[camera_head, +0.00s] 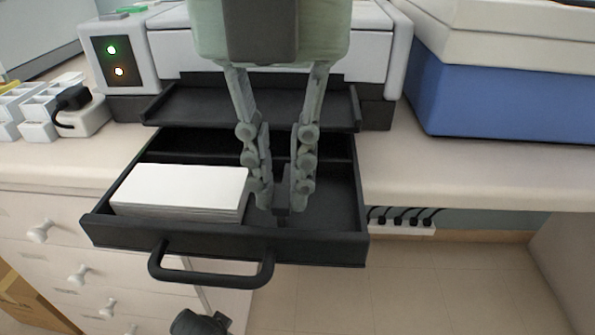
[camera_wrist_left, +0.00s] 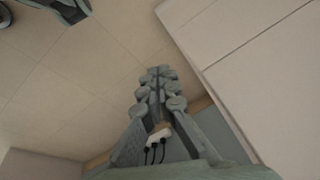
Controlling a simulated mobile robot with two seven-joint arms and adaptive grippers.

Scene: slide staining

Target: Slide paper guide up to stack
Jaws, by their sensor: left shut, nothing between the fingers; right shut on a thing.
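A white paper stack (camera_head: 182,188) lies in the left part of the open black paper tray (camera_head: 335,246) of the printer. The small black paper guide (camera_head: 282,203) stands in the tray to the right of the stack, with a gap between them. My right gripper (camera_head: 280,198) reaches down into the tray, its fingers on either side of the guide and shut on it. The fingers partly hide the guide. Part of my left arm (camera_head: 200,322) shows at the bottom of the head view, below the tray handle. My left gripper (camera_wrist_left: 158,85) is shut and empty in the left wrist view.
The tray's handle (camera_head: 212,279) juts out in front. A black output shelf (camera_head: 200,108) overhangs the tray's back. A blue box (camera_head: 500,105) stands on the counter at right, a white rack (camera_head: 38,130) at left. Tray floor right of the guide is bare.

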